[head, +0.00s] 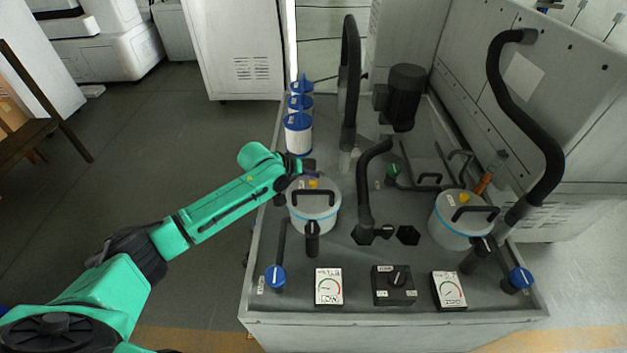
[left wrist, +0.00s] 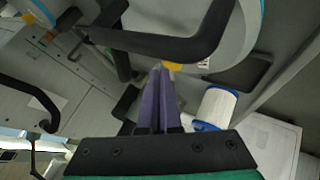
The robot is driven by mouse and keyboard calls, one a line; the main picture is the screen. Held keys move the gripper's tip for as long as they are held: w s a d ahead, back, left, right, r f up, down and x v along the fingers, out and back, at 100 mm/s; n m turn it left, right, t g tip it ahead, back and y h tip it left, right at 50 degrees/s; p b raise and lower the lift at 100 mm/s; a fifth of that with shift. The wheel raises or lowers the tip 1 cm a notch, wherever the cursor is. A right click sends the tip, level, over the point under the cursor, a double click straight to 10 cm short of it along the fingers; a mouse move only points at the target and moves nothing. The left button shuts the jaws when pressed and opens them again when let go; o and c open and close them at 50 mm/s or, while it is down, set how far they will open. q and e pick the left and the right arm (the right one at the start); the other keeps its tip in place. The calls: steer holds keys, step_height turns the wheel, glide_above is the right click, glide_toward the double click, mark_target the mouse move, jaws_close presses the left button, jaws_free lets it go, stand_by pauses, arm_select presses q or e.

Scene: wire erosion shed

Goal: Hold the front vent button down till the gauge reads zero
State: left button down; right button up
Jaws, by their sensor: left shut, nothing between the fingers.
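Two pale canisters with blue bands stand on the grey machine top, a left one (head: 314,222) and a right one (head: 455,236). Each lid has a black handle and a yellow button, the left button (head: 313,183) and the right button (head: 464,197). My left gripper (head: 309,174) is shut and empty at the left canister's far edge, close to its button. In the left wrist view its purple fingertips (left wrist: 162,71) overlap the edge of a yellow button (left wrist: 174,66); I cannot tell whether they touch it. A left gauge (head: 329,287) and a right gauge (head: 449,290) show dials; their needles are too small to read.
A black handle (left wrist: 180,43) arches close to my fingers in the left wrist view. Blue-and-white filter cartridges (head: 298,136) stand behind the left canister. A black hose (head: 365,185) rises between the canisters. A black switch box (head: 394,286) sits between the gauges. Floor at left is open.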

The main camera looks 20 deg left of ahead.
mark_target(311, 183)
arm_select(q)
steer(key=shift+f, duration=0.2)
stand_by(0.5)
steer(key=shift+f, duration=0.45)
stand_by(1.4)
stand_by(1.0)
steer(key=shift+r+p, duration=0.95)
steer(key=shift+r, duration=0.1)
step_height(311, 183, up, 5)
steer(key=p, duration=0.5)
steer(key=shift+r+p, duration=0.15)
steer(key=shift+p, duration=0.2)
steer(key=shift+w, duration=0.1)
